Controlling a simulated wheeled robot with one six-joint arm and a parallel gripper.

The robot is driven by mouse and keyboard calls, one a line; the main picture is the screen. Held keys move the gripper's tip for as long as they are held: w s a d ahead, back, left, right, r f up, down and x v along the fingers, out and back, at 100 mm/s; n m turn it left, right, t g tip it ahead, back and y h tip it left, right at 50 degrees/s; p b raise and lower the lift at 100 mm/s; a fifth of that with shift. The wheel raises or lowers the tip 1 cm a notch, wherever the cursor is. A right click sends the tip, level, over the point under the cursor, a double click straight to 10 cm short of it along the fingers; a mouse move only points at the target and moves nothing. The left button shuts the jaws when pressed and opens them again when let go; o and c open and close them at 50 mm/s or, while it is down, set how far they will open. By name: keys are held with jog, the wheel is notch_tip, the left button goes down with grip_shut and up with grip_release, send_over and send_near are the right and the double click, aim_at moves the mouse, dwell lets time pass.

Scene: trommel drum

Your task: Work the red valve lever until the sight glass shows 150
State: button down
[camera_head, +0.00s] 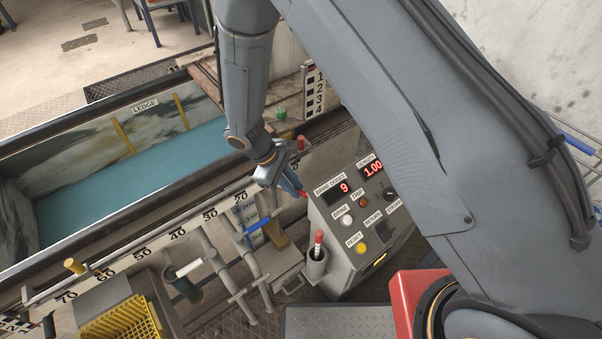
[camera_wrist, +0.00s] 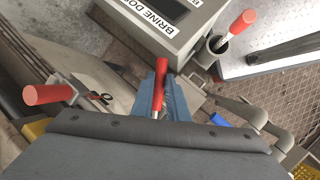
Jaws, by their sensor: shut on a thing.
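My gripper (camera_head: 292,186) is shut on a red-ended lever beside the control box; in the wrist view the lever's red end (camera_wrist: 161,72) and metal shank show between the fingers (camera_wrist: 165,97). In the head view only a small red part (camera_head: 303,194) shows past the fingers. A second red handle (camera_head: 300,143) stands apart, just above my gripper; it also shows at the left of the wrist view (camera_wrist: 48,95).
The control box (camera_head: 345,245) shows brine doses 9 and density 1.00. A cup (camera_head: 316,265) beside it holds a red-ended stick. A blue-handled valve (camera_head: 258,224), pipes and a yellow basket (camera_head: 125,322) are at lower left. The water tank (camera_head: 130,165) lies behind.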

jog(key=shift+s+a+m+g+y, duration=0.1)
jog(key=shift+s+a+m+g, duration=0.4)
jog(key=shift+m, duration=0.55)
jog(key=shift+s+a+m+g+y, duration=0.1)
jog(key=shift+s+a+m+g, duration=0.35)
jog(key=shift+m, duration=0.65)
jog(key=shift+s+a+m+g+y, duration=0.1)
jog(key=shift+s+a+m+g, duration=0.35)
jog(key=shift+m, duration=0.6)
jog(key=c, duration=1.7)
grip_release()
jog(key=shift+s, duration=0.1)
jog(key=shift+c, duration=0.2)
jog(key=v, duration=0.8)
jog(key=shift+d, duration=0.1)
